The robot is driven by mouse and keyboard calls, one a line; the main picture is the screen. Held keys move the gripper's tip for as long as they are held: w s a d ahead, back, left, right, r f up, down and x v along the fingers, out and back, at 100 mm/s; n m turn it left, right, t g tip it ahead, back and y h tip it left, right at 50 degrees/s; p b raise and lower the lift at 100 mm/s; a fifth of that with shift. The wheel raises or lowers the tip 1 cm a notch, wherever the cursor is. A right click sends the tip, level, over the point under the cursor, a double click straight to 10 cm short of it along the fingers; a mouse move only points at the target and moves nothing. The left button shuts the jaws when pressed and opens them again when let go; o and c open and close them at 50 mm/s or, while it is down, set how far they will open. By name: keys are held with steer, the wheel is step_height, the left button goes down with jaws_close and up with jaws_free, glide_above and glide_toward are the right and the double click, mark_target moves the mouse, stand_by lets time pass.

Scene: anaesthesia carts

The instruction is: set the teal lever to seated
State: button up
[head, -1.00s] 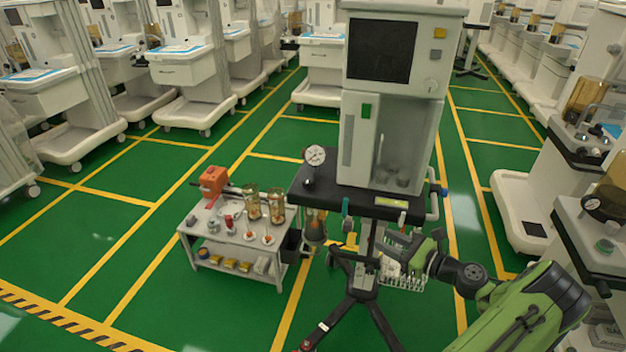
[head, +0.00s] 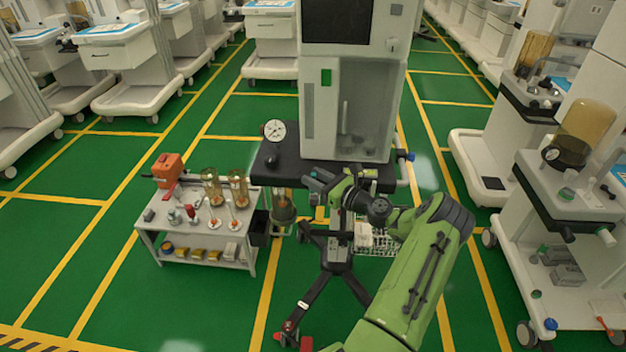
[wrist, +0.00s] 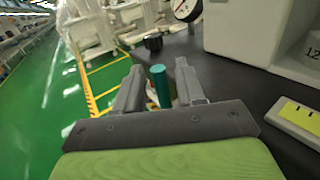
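The teal lever (wrist: 160,86) stands at the edge of the cart's black shelf in the wrist view, with its rounded end up. My gripper (wrist: 160,75) is open, with one finger on each side of the lever and a visible gap to both. I cannot tell how deep the lever sits between the fingers. In the head view my gripper (head: 314,178) is at the front edge of the black shelf (head: 300,158) and hides the lever. The lever's lower part is hidden by the gripper body in the wrist view.
A round gauge (head: 274,130) and a black knob (wrist: 153,42) are close to the gripper on the shelf. A white cabinet (head: 350,110) rises behind. A low side table (head: 160,224) with canisters stands left. Another cart (head: 565,205) stands right, with green floor between.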

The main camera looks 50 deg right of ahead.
steer(key=shift+w, duration=0.5)
jaws_close()
steer(key=shift+f, duration=0.1)
